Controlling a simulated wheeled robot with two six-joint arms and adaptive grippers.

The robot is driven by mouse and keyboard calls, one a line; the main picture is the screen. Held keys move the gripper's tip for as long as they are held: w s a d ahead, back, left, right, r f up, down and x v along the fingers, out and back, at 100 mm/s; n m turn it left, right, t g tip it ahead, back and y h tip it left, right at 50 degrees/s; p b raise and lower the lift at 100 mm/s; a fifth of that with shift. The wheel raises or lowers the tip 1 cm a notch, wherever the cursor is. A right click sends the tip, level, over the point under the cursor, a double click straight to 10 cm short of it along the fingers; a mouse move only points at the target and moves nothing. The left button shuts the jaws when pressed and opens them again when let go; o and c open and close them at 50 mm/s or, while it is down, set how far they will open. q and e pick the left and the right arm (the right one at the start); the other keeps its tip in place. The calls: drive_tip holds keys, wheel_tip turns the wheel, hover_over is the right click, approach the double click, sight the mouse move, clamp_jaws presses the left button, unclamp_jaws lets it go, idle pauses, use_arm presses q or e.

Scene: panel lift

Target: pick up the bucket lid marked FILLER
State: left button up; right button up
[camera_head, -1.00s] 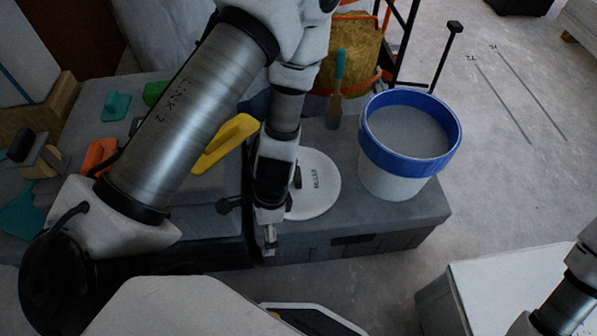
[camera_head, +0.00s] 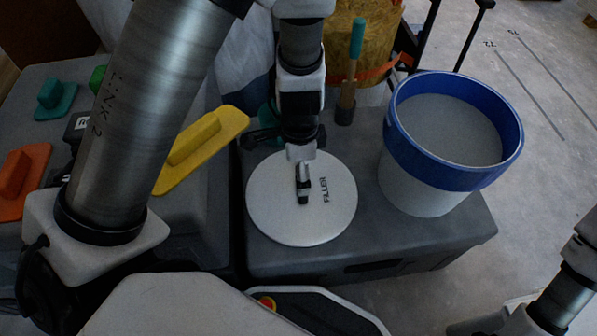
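The FILLER lid (camera_head: 325,221) is a round white disc with dark lettering, lying on a grey box top. My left arm comes in from the left, and its gripper (camera_head: 303,198) points down over the middle of the lid. The gripper hides part of the lid's centre. Its fingers show as one narrow dark shape, so I cannot tell whether they are open or touch anything.
A white bucket with a blue rim (camera_head: 402,165) holds grey material right of the lid. A teal-handled brush (camera_head: 356,45) stands behind. A yellow float (camera_head: 205,143) lies left, with orange (camera_head: 22,180) and teal (camera_head: 54,97) ones farther left. Open floor lies at right.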

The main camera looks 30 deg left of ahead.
use_arm(q)
drive_tip(key=f+b, duration=0.1)
drive_tip(key=f, duration=0.1)
drive_tip(key=f+b, duration=0.2)
drive_tip(key=f, duration=0.1)
drive_tip(key=f+b, duration=0.2)
drive_tip(key=f, duration=0.1)
drive_tip(key=shift+w+d, duration=0.15)
drive_tip(key=shift+w, duration=0.2)
drive_tip(key=shift+r, duration=0.15)
drive_tip(key=c, duration=1.3)
